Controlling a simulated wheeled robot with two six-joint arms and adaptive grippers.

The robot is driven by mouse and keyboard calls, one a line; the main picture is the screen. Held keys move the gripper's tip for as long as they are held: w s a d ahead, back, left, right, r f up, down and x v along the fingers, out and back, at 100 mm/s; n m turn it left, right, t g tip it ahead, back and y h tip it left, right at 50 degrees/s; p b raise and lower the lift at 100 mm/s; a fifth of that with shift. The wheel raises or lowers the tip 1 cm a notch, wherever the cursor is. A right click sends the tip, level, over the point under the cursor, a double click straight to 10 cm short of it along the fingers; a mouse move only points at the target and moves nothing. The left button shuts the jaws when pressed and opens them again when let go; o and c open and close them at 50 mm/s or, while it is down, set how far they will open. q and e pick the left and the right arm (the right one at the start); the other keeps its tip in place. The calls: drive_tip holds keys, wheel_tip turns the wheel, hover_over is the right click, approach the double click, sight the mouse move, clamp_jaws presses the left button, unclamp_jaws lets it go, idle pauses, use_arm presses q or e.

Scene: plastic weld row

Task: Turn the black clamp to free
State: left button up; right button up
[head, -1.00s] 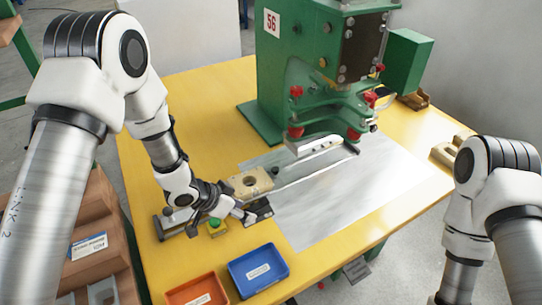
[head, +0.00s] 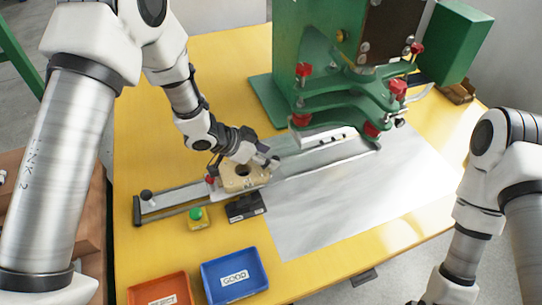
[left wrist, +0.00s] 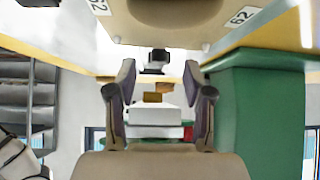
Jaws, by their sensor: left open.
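A beige fixture block (head: 243,179) with a round hole sits on the metal slide rail (head: 172,199). A black part (head: 246,208) with a pale label stands at its front side; I cannot tell whether this is the black clamp or how it is turned. My left gripper (head: 270,162) is at the back right of the block, close to it. In the left wrist view the left gripper's two fingers (left wrist: 160,100) are apart with nothing held between them. The block's edge (left wrist: 165,38) fills the top there, and a small black part (left wrist: 155,62) shows beyond the fingers.
The green press (head: 340,100) with red knobs stands right of my left gripper. A green button on a yellow box (head: 197,217) is at the front left. An orange tray (head: 160,290) and a blue tray (head: 234,278) lie in front. The grey sheet (head: 345,205) is clear.

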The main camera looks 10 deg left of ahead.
use_arm(q)
drive_tip(key=shift+w+d+f, duration=0.35)
drive_tip(key=shift+d+f, duration=0.05)
drive_tip(key=shift+f, duration=0.1)
drive_tip(key=shift+s, duration=0.15)
clamp_jaws()
drive_tip(key=shift+r+p, duration=0.15)
drive_tip(key=shift+p, duration=0.45)
drive_tip(key=m+g+p, duration=0.1)
drive_tip(key=m+p, duration=0.1)
drive_tip(key=p, duration=0.1)
drive_tip(key=m+g+h+p, duration=0.1)
drive_tip(key=p, duration=0.3)
drive_tip(key=shift+w+a+r+m+g, duration=0.1)
drive_tip(key=shift+w+r+m+g, duration=0.05)
drive_tip(key=shift+w+m+g, duration=0.2)
drive_tip(key=shift+w+f+m+g+h+p, duration=0.15)
drive_tip(key=shift+m+g+p, duration=0.1)
drive_tip(key=shift+m, duration=0.2)
drive_tip(key=shift+f+m+g+h+p, duration=0.1)
drive_tip(key=shift+m+g+h+p, duration=0.1)
drive_tip(key=shift+m, duration=0.2)
drive_tip(key=shift+w+m+g, duration=0.1)
drive_tip(key=shift+m+g, duration=0.7)
drive_tip(key=shift+m, duration=0.1)
